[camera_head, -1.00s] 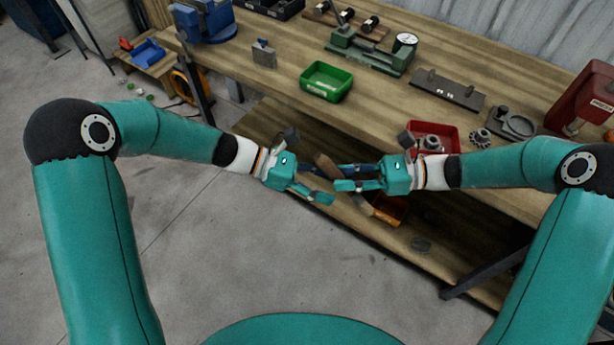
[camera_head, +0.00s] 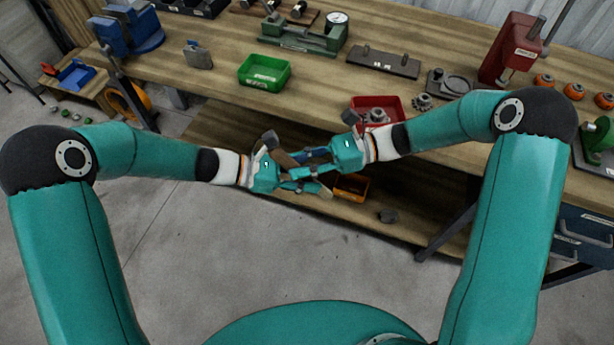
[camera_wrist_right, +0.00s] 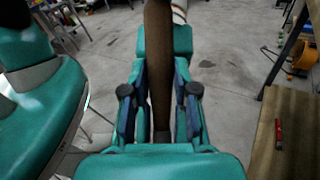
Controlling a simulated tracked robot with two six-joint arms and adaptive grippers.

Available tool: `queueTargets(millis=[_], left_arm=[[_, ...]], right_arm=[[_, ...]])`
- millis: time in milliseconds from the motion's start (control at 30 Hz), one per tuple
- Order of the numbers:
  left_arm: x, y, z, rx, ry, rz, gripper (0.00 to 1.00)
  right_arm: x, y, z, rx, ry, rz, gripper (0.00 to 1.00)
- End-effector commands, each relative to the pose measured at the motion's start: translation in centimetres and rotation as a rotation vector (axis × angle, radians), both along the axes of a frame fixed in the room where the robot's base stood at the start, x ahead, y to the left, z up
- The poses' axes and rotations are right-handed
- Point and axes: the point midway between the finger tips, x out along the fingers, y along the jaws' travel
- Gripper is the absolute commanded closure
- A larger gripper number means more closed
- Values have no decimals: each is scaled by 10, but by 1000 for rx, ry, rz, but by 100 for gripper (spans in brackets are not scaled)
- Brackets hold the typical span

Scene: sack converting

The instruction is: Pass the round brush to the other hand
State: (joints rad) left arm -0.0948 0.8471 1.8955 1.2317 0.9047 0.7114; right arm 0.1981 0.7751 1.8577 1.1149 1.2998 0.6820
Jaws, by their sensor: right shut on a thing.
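The round brush shows as a brown handle (camera_wrist_right: 159,75) between the two fingers of my right gripper (camera_wrist_right: 160,88) in the right wrist view. The handle runs forward, across the teal body of my left gripper. In the head view the handle (camera_head: 284,160) shows as a short brown piece between the two hands. My right gripper (camera_head: 310,163) is shut on it. My left gripper (camera_head: 292,167) faces the right one with its fingers spread, around or beside the handle; I cannot tell whether it touches. The bristle end cannot be made out.
A workbench (camera_head: 215,95) stands behind the hands, with a green bin (camera_head: 264,72), a red bin (camera_head: 377,108) and a dark plate (camera_head: 383,62) on it. A lower shelf carries an orange bin (camera_head: 351,187). The floor in front is clear.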

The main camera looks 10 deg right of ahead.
Motion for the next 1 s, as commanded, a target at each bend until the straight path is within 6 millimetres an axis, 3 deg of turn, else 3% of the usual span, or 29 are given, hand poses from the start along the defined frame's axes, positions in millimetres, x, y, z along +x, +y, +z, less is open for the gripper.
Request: queueTargets(millis=[33,100,167,200,367,767,1000], left_arm=[[-4,-1,-5,8,6,-8,85],[-4,-1,-5,8,7,-7,97],[-4,-1,-5,8,6,-8,100],[-4,-1,-5,8,6,-8,100],[-2,-1,-3,5,4,-5,100],[-1,0,-1,3,1,-1,100],[0,0,-1,2,0,-1,100]], right_arm=[[0,2,5,12,-2,1,100],[0,2,5,12,-2,1,100],[1,2,5,12,-2,1,100],[1,2,5,11,-2,2,66],[0,1,4,8,-1,1,42],[1,-5,3,5,0,-2,42],[4,-40,6,5,-1,-5,42]])
